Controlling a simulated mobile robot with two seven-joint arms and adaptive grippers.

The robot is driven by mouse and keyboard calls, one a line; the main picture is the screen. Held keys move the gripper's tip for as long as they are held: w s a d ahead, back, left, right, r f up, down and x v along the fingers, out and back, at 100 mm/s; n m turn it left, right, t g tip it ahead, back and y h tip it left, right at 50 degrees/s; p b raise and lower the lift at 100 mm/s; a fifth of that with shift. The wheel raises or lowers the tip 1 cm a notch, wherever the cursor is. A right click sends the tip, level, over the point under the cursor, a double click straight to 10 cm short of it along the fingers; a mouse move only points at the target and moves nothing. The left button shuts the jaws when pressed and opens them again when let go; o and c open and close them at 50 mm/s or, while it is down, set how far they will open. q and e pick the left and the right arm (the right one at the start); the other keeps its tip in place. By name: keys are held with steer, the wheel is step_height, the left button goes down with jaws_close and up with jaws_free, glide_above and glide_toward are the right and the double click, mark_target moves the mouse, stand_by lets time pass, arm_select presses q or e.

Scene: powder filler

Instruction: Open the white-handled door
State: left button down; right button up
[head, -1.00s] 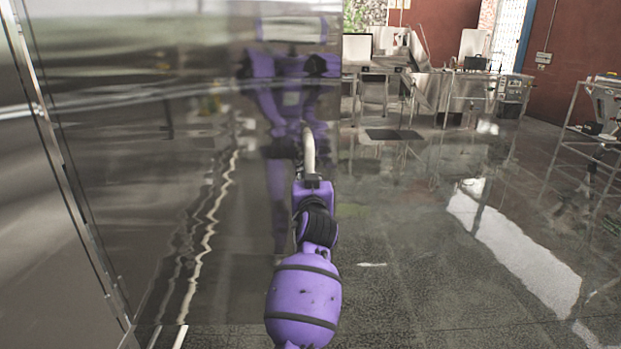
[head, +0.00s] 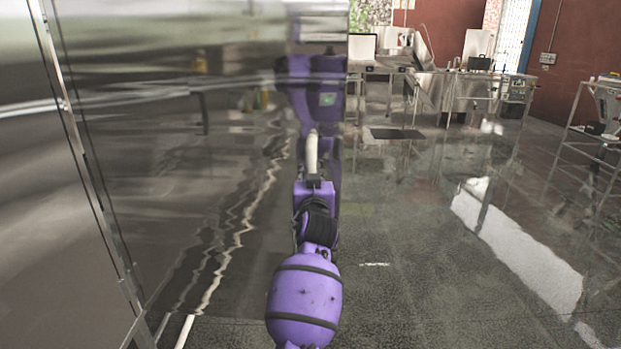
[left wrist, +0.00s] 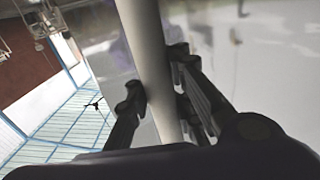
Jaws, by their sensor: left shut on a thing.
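The door (head: 230,215) is a tall, shiny metal panel filling the left half of the head view. Its white handle (head: 312,152) is an upright bar near the door's right edge. My left arm reaches up from the bottom, and its gripper (head: 313,180) is at the lower part of the handle, its fingers mostly hidden by my wrist. In the left wrist view the white handle (left wrist: 147,45) runs between the two black fingers of my left gripper (left wrist: 158,90), which is shut on it. My right gripper is in neither view.
A metal frame edge (head: 90,170) and another steel panel (head: 40,230) stand left of the door. The glossy floor (head: 420,260) to the right is open. Benches with equipment (head: 470,90) stand at the back, and a metal rack (head: 590,150) at the right.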

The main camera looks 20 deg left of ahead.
arm_select(q)
steer(key=shift+d, duration=0.15)
steer(key=c, duration=1.5)
jaws_free()
steer(key=shift+c, duration=0.2)
steer(key=shift+s, duration=0.1)
steer(key=v, duration=1.2)
